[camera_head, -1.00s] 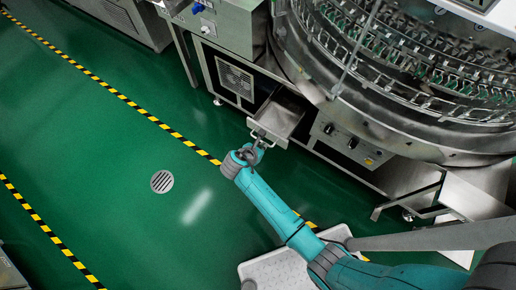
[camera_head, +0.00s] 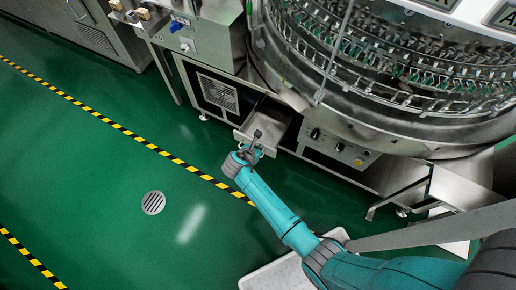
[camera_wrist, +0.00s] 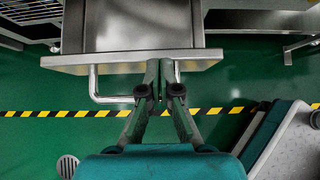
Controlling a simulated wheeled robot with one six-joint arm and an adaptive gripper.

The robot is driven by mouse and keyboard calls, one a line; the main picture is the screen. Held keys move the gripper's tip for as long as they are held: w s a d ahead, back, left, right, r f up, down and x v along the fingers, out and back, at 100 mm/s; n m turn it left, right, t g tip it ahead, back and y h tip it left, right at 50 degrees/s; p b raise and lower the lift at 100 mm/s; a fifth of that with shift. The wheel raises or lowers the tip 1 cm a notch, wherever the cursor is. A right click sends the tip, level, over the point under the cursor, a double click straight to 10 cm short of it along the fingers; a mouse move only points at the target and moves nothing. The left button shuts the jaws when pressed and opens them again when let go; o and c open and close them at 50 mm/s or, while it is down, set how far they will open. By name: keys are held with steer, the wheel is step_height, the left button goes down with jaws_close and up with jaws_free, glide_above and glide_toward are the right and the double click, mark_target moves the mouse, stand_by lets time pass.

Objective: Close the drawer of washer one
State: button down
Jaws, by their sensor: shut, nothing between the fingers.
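The metal drawer (camera_head: 275,124) of the washer is pulled out below the round machine body, and its inside looks empty. In the wrist view the drawer's front panel (camera_wrist: 105,60) runs across the top, with a silver bar handle (camera_wrist: 94,84) standing out from it. My gripper (camera_head: 256,136) is at the drawer's front. In the wrist view its fingers (camera_wrist: 160,68) are close together and empty, over the right part of the handle. The fingertips are at the front panel; I cannot tell whether they touch it. The fingers hide part of the handle.
The washer's round rack (camera_head: 385,75) rises above the drawer. A control panel with knobs (camera_head: 336,145) is right of it and a vented panel (camera_head: 217,93) left. A metal step (camera_head: 400,190) juts out at the right. Green floor (camera_head: 110,165) at the left is clear.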

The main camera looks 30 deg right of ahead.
glide_above(280, 118)
steer(key=shift+s+d, duration=0.1)
steer(key=shift+s, duration=0.1)
steer(key=shift+r, duration=0.1)
stand_by(0.4)
